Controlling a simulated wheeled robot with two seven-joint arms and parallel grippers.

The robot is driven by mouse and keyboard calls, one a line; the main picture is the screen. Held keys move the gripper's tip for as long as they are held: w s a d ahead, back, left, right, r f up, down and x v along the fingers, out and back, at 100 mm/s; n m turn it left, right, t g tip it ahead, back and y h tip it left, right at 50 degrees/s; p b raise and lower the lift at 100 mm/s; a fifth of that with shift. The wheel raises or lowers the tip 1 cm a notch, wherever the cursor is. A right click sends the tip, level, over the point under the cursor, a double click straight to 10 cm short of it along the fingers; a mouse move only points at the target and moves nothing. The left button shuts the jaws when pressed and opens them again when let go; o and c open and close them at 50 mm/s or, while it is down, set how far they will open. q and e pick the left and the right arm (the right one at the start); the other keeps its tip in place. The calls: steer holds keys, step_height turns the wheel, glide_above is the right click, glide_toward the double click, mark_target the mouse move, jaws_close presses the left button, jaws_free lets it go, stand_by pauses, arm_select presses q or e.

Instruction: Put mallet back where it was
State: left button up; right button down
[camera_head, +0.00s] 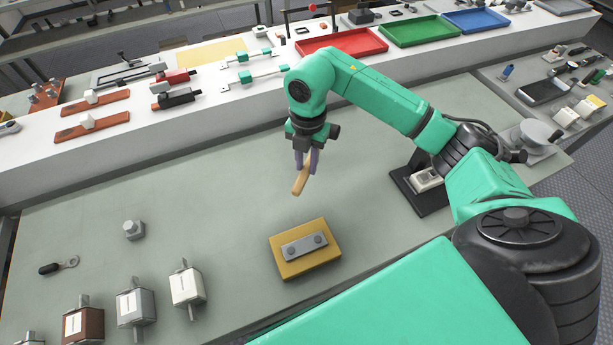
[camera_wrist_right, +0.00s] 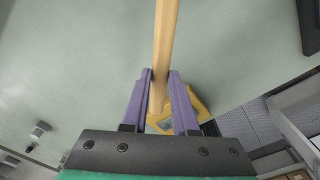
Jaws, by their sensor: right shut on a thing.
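The mallet shows as a pale wooden handle (camera_head: 300,181) held in my right gripper (camera_head: 306,160), above the middle of the grey-green table. The handle is tilted, its lower end pointing down and to the left. In the right wrist view the handle (camera_wrist_right: 166,40) runs between the purple fingers of my right gripper (camera_wrist_right: 159,85), which are shut on it. I cannot make out the mallet's head in either view. My left gripper is in neither view.
A yellow block (camera_head: 321,262) with a metal plate (camera_head: 304,246) lies below and in front of the gripper. Several fuses (camera_head: 186,287) and a metal part (camera_head: 133,230) stand at left. Red (camera_head: 341,43) and green (camera_head: 415,30) trays sit on the raised shelf. Table around the gripper is clear.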

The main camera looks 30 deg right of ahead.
step_height(320, 180, down, 6)
steer(key=shift+f+p, duration=0.1)
steer(key=shift+p, duration=0.45)
steer(key=shift+f, duration=0.4)
steer(key=c, duration=0.7)
jaws_free()
steer(key=shift+r, duration=0.1)
steer(key=r+b, duration=0.1)
steer(key=r, duration=0.4)
steer(key=r+b, duration=0.2)
steer(key=r, duration=0.3)
steer(key=shift+w+d+r+b, duration=0.2)
steer(key=shift+r+b, duration=0.1)
steer(key=shift+r, duration=0.65)
steer(key=shift+f, duration=0.1)
